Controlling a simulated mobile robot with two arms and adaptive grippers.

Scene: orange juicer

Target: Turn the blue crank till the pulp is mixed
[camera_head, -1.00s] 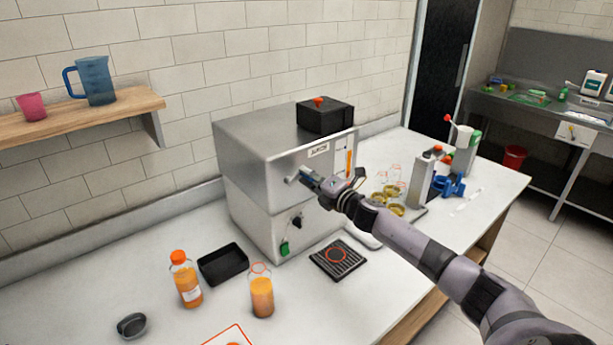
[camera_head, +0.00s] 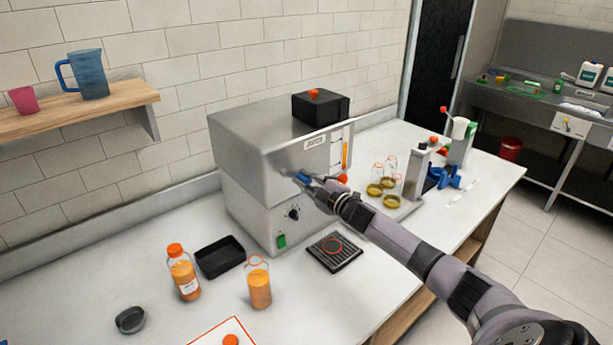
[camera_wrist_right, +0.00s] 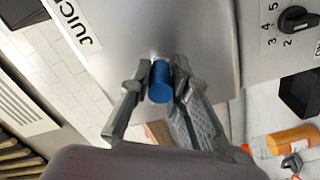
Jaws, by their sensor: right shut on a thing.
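The steel juicer (camera_head: 270,165) stands on the white counter against the tiled wall. Its blue crank handle (camera_head: 303,178) sticks out from the front of the upper housing. In the right wrist view the blue handle (camera_wrist_right: 160,82) lies between the two fingers, which touch it on both sides. My right gripper (camera_head: 312,184), also in the wrist view (camera_wrist_right: 161,80), is shut on this handle. The fingers hide part of the crank in the head view. The pulp inside the juicer is not visible. My left gripper is not in view.
An orange-capped juice bottle (camera_head: 183,275), an open juice bottle (camera_head: 259,285), a black tray (camera_head: 220,258) and a drip grate (camera_head: 334,252) sit around the juicer. Glass jars with yellow lids (camera_head: 381,187) and a blue-and-grey device (camera_head: 440,177) stand to the right.

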